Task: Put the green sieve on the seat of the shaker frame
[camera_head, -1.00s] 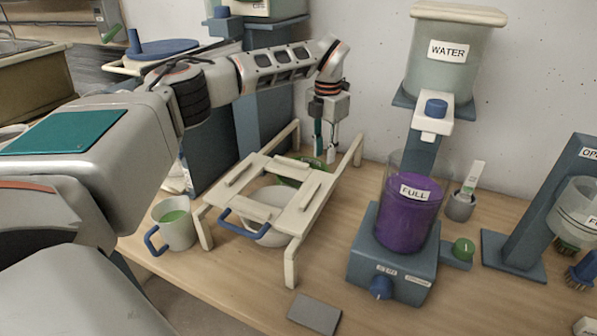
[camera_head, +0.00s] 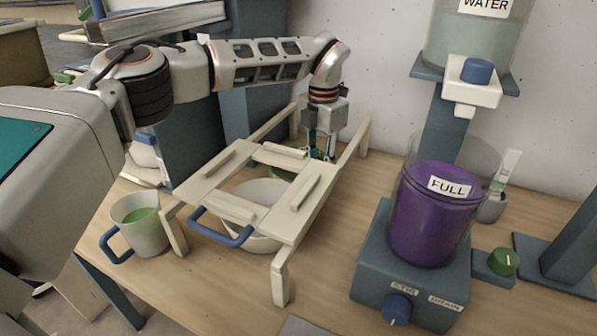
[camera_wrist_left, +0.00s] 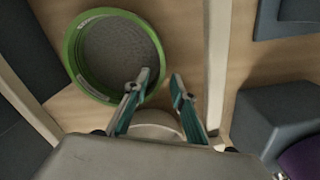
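The green sieve (camera_wrist_left: 71,58), a round green ring with grey mesh, lies flat on the table in the left wrist view. In the head view it shows partly as green (camera_head: 281,175) behind and through the wooden shaker frame (camera_head: 232,172), which hides much of it. The frame's seat is the opening between raised strips on its top, above a white bowl (camera_head: 262,192). My left gripper (camera_head: 322,150) points down at the sieve's far side. In the wrist view its fingertips (camera_wrist_left: 160,80) are apart, near the sieve's rim, one overlapping the mesh. My right gripper is not in view.
A green-filled mug (camera_head: 140,225) stands left of the frame. The purple container labelled FULL (camera_head: 432,220) on a blue base stands right. A water tank (camera_head: 470,45) is behind it, near the wall. Frame rails flank my left gripper closely.

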